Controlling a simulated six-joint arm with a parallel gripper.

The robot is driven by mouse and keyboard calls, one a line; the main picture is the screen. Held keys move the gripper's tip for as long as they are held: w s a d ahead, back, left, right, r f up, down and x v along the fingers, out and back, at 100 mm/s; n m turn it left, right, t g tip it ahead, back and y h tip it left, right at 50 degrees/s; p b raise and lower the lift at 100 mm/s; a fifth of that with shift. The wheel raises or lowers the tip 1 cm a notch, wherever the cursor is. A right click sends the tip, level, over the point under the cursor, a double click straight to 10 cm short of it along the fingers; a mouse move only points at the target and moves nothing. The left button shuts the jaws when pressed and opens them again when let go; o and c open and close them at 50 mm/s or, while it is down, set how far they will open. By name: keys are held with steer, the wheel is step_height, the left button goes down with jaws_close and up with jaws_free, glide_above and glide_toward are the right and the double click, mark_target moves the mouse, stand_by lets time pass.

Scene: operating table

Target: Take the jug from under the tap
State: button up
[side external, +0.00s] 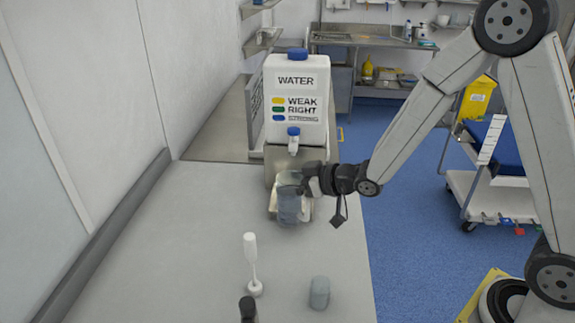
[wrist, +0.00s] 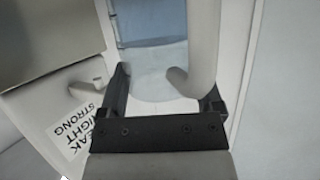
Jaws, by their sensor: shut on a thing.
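The jug (side external: 289,204) is a grey-blue, see-through vessel. In the side external view it stands upright at the foot of the white water container (side external: 297,95), below the tap (side external: 293,140). My gripper (side external: 307,180) reaches in from the right and is shut on the jug at its upper right side. In the wrist view my gripper's dark fingers (wrist: 165,88) lie either side of a pale curved bar, which looks like the jug's handle (wrist: 205,45). The exact finger contact is hard to see.
A white upright tool on a round foot (side external: 252,265), a grey cup (side external: 319,293) and a dark object (side external: 248,310) stand at the front of the grey counter (side external: 170,250). The counter left of the jug is clear. A trolley (side external: 495,190) stands right.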

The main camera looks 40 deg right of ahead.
steer(key=shift+s+a, duration=0.15)
steer(key=shift+s+a, duration=0.25)
steer(key=shift+s+a, duration=0.25)
steer(key=shift+r, duration=0.25)
stand_by(0.4)
steer(key=shift+r, duration=0.85)
steer(key=shift+r, duration=0.45)
